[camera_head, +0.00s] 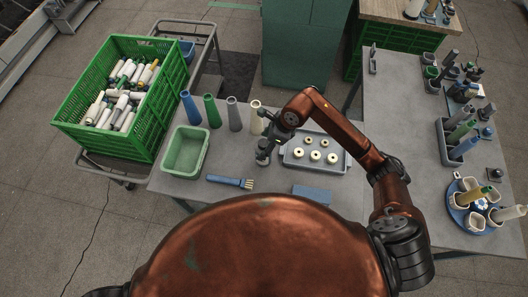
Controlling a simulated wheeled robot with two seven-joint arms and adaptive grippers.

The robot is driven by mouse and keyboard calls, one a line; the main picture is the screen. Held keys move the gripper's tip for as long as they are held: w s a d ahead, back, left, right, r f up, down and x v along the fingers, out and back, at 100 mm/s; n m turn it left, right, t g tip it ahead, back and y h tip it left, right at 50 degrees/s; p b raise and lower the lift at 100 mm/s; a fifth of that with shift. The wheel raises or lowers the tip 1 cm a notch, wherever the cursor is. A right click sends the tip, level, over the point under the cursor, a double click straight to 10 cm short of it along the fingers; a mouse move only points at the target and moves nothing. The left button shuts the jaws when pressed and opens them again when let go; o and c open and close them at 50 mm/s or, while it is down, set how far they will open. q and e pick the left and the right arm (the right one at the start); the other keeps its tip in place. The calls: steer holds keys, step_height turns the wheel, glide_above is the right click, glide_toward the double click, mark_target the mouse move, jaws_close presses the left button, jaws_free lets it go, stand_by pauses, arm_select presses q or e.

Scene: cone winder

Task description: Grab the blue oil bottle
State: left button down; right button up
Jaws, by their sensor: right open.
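I cannot single out the blue oil bottle with certainty. A small blue bottle-like item (487,132) stands at the right side of the right-hand table, beside a grey holder (448,150) with green and blue cones. My right gripper (263,154) points down over the middle of the front table, left of a grey tray (345,162) of cream spools. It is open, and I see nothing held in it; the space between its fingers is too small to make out. It is far from the small blue item. My left gripper is out of view.
Blue (190,108), green (212,111), grey (234,114) and cream (256,118) cones stand along the back edge. A green bin (186,152), a blue brush (230,182) and a blue block (312,195) lie nearby. A round holder (459,217) stands right.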

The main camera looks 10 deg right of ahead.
mark_target(267, 162)
steer(key=shift+x, duration=0.9)
steer(key=x, duration=0.3)
steer(key=s+p+x, duration=0.1)
steer(key=x, duration=0.1)
steer(key=shift+d, duration=0.1)
steer(key=shift+c, duration=0.2)
steer(key=c, duration=1.5)
